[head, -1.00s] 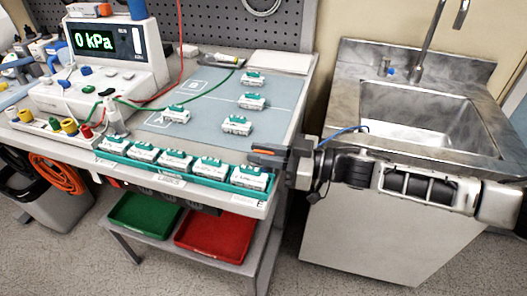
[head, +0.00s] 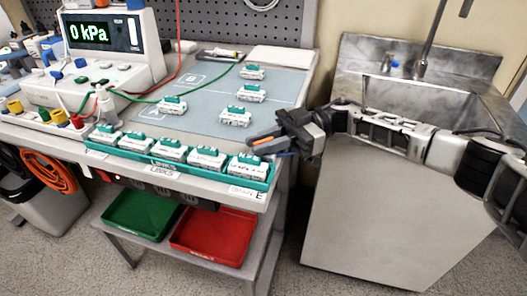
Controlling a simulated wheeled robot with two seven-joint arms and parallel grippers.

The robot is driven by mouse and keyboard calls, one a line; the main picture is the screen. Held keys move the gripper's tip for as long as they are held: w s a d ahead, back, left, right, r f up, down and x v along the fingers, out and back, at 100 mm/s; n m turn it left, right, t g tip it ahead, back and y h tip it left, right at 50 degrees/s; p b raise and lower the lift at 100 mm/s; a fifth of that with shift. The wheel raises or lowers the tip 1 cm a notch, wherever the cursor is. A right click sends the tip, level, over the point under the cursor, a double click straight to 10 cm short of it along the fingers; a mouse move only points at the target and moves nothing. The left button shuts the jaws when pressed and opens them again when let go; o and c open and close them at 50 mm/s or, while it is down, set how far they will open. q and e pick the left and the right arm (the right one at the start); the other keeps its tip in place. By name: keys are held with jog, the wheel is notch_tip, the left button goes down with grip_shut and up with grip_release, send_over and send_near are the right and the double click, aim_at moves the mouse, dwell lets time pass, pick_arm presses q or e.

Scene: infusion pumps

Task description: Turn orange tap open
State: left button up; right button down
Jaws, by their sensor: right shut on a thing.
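My right gripper (head: 258,140) is over the bench's front right corner, above the right end of the green tray. Its dark fingers look shut on a slim orange piece (head: 271,141); I cannot tell whether this is a tap. A small blue strip shows beneath the fingers. At the left of the bench, a white strip (head: 42,124) carries coloured knobs, among them a yellow-orange one (head: 57,116) and a red one (head: 77,122). No knob there is clearly orange. The right gripper is well apart from them. My left gripper is out of view.
A green tray (head: 180,172) along the front edge holds several white-and-green units; more stand on the grey-blue mat (head: 205,112). A meter (head: 108,38) reads 0 kPa. Red (head: 212,236) and green (head: 140,215) bins sit below. A sink (head: 420,97) stands right.

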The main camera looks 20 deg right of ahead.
pick_arm(q)
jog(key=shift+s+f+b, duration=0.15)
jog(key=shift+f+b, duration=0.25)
jog(key=shift+b, duration=0.15)
pick_arm(e)
jog(key=shift+n+g, duration=0.6)
jog(key=shift+g, duration=0.3)
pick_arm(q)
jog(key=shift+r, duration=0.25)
pick_arm(e)
jog(key=shift+h, duration=0.3)
jog(key=c, duration=1.5)
grip_release()
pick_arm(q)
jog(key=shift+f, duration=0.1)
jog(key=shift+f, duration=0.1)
pick_arm(e)
jog(key=shift+r, duration=0.1)
